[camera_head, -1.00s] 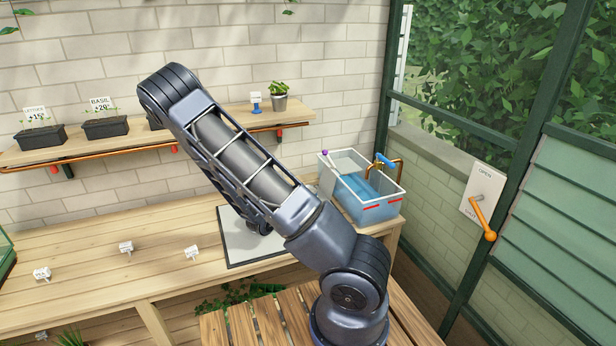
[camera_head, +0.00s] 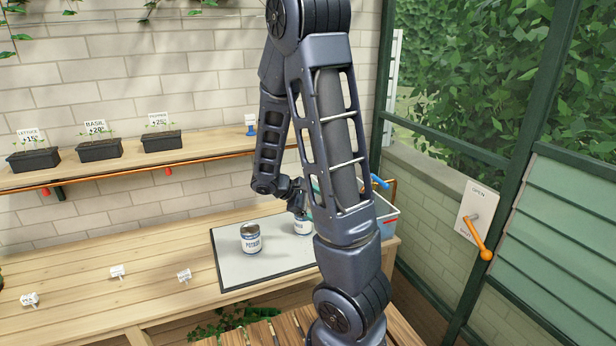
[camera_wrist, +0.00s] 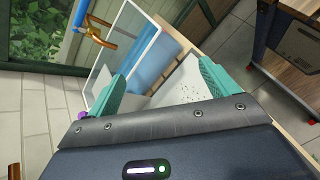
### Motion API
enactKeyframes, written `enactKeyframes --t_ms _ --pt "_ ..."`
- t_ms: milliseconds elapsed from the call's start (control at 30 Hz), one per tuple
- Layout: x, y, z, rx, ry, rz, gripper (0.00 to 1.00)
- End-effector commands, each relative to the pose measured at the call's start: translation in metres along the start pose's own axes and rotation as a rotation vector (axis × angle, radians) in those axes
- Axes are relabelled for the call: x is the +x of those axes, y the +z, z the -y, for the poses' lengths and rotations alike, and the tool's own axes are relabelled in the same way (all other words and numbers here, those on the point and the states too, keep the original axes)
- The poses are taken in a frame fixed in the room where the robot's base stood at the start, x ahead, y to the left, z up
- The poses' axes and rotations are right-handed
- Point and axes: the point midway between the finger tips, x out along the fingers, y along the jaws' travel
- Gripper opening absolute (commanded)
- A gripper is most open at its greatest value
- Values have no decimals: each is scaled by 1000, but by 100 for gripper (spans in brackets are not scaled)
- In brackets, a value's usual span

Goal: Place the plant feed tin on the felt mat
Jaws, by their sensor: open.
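A tin (camera_head: 251,240) with a label that seems to read "POTASH" stands upright on the pale grey, dark-edged mat (camera_head: 230,275). A second, similar tin (camera_head: 303,227) stands farther right on the mat, partly hidden by my arm. Its label is too small to read, so I cannot tell which is the plant feed tin. My gripper (camera_head: 304,208) is just above or beside the second tin; contact cannot be told. In the wrist view my gripper (camera_wrist: 160,84) has its teal fingers wide apart, with no tin visible between them.
A water tub (camera_head: 386,217) with a blue-handled tap (camera_head: 380,182) stands at the bench's right end; it also shows in the wrist view (camera_wrist: 135,45). Small white tags (camera_head: 117,271) stand on the left bench, otherwise clear. Seedling trays (camera_head: 100,150) line the shelf.

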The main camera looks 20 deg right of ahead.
Motion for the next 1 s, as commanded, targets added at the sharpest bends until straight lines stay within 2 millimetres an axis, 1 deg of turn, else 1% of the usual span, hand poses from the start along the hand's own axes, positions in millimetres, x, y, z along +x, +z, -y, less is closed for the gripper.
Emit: enactKeyframes --t_ms 33,100,467,767,1000 --pt "-4 9 1 44 -37 -29 86" --pt "-10 19 4 99 -86 -65 86" --pt "-50 68 18 373 -317 -265 86" --pt "-91 108 30 590 -474 -452 86" --pt "-128 139 41 753 -574 -613 86"
